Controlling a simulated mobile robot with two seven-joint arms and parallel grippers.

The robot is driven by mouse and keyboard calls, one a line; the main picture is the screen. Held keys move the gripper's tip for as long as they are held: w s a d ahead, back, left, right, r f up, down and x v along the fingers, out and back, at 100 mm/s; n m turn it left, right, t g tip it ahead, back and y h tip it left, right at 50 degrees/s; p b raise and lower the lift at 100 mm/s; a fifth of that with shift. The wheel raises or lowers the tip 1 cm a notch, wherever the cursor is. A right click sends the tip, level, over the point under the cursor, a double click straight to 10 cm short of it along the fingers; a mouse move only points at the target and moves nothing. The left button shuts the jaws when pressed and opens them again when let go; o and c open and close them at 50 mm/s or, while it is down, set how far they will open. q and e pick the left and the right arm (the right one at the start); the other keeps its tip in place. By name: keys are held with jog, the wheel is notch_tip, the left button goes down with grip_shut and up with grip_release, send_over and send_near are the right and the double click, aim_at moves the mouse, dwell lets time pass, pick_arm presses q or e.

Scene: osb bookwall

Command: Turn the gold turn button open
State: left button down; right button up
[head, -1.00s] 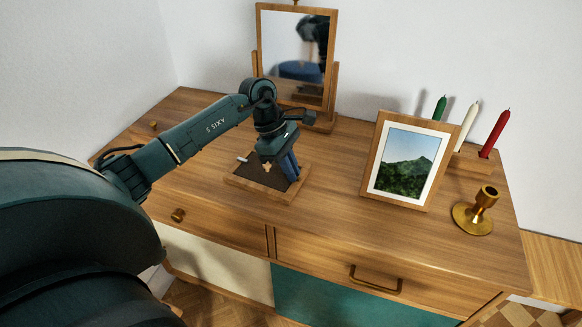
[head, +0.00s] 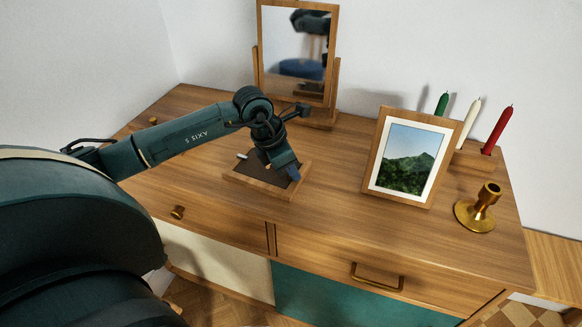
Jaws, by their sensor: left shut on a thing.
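My left gripper (head: 293,174) is down at the right part of a small wooden-framed dark panel (head: 240,181) lying flat on the dresser top. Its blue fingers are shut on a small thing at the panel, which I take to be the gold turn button. The button itself is hidden behind the gripper, so its angle cannot be told. A small white piece (head: 241,156) shows at the panel's left back edge. My right gripper is not in view.
A tilting mirror (head: 296,60) stands behind the panel. A picture frame (head: 408,160) stands to the right, with a brass candlestick (head: 478,212) and a candle holder (head: 478,157) beyond. The dresser top (head: 330,215) is clear in front of the panel.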

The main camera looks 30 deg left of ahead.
pick_arm(q)
jog(key=n, duration=0.2)
jog(key=n+y+b, duration=0.1)
jog(key=d+n+t+y, duration=0.1)
jog(key=n, duration=0.1)
jog(key=shift+s+f+n+b, duration=0.1)
jog(key=shift+s+n+b, duration=0.05)
jog(key=shift+n+b, duration=0.2)
jog(key=shift+d+n+y+b, duration=0.15)
jog(key=shift+n+y+b, duration=0.55)
jog(key=shift+n, duration=1.05)
jog(key=c, duration=1.5)
grip_release()
jog(key=v, duration=1.3)
jog(key=shift+r+p, duration=0.25)
jog(key=shift+p, duration=0.05)
